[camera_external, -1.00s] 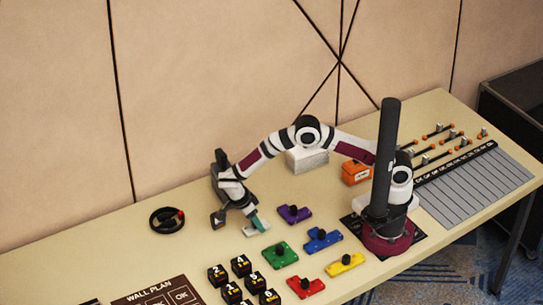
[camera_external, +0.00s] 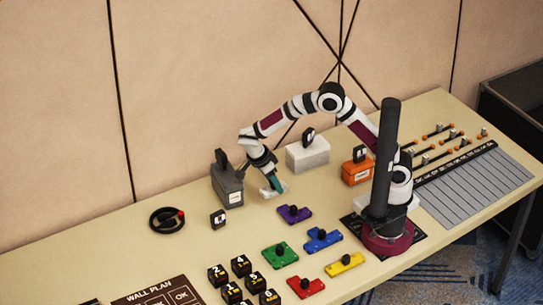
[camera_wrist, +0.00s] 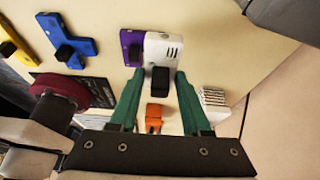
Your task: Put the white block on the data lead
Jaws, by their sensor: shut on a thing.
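The white block (camera_wrist: 163,50) has a black knob and shows small dark slots in its top in the wrist view. My gripper (camera_wrist: 160,80) has teal fingers, shut on that knob. In the external view my gripper (camera_external: 275,183) holds the white block (camera_external: 268,191) in front and to the right of the grey box; its height above the table is hard to tell. A coiled black lead with a red end (camera_external: 154,224), which looks like the data lead, lies at the left, apart from the gripper.
The grey box (camera_external: 228,190), white box (camera_external: 307,158) and orange box (camera_external: 355,173) stand along the back. Purple (camera_external: 294,215), green (camera_external: 279,256) and blue (camera_external: 322,240) blocks lie in front, with numbered black cubes (camera_external: 240,264) nearby.

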